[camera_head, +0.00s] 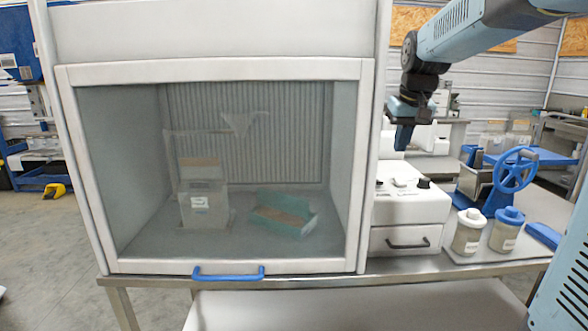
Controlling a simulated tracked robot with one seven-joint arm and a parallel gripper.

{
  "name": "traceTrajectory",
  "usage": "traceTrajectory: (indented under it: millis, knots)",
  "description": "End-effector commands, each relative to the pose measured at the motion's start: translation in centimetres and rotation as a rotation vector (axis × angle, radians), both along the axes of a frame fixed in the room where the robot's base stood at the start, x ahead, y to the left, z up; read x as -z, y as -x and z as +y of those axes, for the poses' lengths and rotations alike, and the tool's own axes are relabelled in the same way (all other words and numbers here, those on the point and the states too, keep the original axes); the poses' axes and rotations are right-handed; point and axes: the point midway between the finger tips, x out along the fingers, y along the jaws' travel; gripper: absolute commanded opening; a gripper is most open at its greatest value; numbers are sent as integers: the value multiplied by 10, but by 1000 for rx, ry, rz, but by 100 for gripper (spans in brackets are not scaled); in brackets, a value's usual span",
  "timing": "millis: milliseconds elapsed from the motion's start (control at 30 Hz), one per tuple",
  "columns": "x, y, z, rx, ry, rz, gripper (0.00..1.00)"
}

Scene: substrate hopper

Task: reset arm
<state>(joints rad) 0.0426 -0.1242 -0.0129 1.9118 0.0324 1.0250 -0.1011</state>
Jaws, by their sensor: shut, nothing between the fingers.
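My gripper (403,137) hangs from my blue arm at the upper right, pointing down. It is shut and empty, in the air above or in front of a white machine with knobs (404,208). It is right of the glass-fronted cabinet and appears apart from it. The exact gap to the machine cannot be told.
The cabinet's framed sash (220,73) with a blue handle (228,273) is down. Behind the glass are a grey hopper box (204,205) and a green tray (285,222). Right, two lidded jars (467,234) and a blue handwheel (515,170) stand on the bench.

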Motion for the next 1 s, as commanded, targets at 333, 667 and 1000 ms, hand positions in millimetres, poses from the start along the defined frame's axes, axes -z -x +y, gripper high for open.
traceTrajectory:
  millis: [333,667,1000]
  knots:
    - [-1,40,6,3,0,-24,0]
    - [9,115,14,11,0,-69,0]
    - [47,213,21,24,-1,-132,0]
